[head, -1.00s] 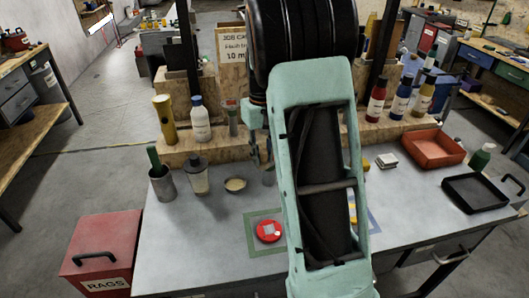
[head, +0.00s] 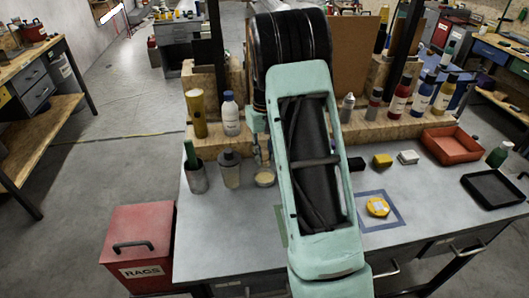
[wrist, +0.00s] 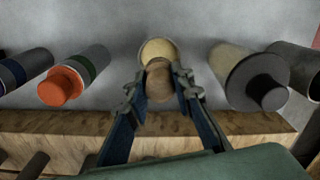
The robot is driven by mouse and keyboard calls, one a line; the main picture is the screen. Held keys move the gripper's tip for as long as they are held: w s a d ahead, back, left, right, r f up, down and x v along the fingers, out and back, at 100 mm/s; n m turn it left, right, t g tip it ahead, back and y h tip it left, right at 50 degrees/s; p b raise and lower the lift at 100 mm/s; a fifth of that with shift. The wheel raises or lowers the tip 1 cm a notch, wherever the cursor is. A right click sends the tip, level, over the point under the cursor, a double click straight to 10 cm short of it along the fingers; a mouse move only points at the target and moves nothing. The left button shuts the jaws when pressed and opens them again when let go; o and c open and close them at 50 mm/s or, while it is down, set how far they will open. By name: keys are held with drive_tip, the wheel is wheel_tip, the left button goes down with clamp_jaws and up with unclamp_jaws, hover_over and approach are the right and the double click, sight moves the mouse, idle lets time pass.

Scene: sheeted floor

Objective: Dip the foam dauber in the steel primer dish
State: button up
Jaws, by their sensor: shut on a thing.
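My gripper (wrist: 159,88) is shut on the foam dauber (wrist: 157,82), whose round brown end shows between the fingertips in the wrist view.
A wooden ledge (wrist: 70,135) runs along the near side.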

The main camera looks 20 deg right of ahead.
drive_tip(key=shift+f+b, duration=1.8)
drive_tip(key=shift+f, duration=1.15)
drive_tip(key=shift+f+b, duration=0.35)
drive_tip(key=shift+f, duration=0.2)
drive_tip(key=shift+r, duration=0.1)
drive_tip(key=shift+r+p, duration=2.2)
drive_tip(key=shift+r, duration=1.25)
